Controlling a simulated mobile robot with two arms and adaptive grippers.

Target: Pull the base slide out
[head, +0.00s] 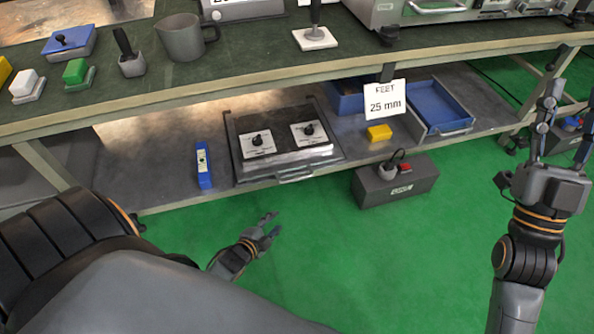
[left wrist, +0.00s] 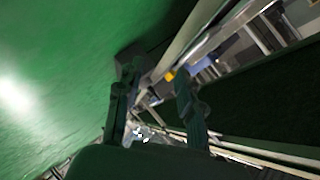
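What looks like the base slide is a dark grey tray (head: 240,172) on the lower shelf, carrying two white plates with black knobs. A metal bar handle (head: 296,177) runs along its front edge. My left gripper (head: 273,224) is open and empty over the green floor, in front of and below the handle and apart from it. Its two spread fingers also show in the left wrist view (left wrist: 155,90), with small white patches between them that I cannot make out clearly. My right gripper (head: 570,103) is raised at the right, fingers apart and empty, away from the tray.
A blue level-like block (head: 204,166) stands left of the tray. A yellow block (head: 379,133), a "FEET 25 mm" sign (head: 385,101) and a blue bin (head: 455,122) are to its right. A dark box (head: 372,190) stands on the floor right of the handle. The workbench top (head: 270,62) overhangs the shelf.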

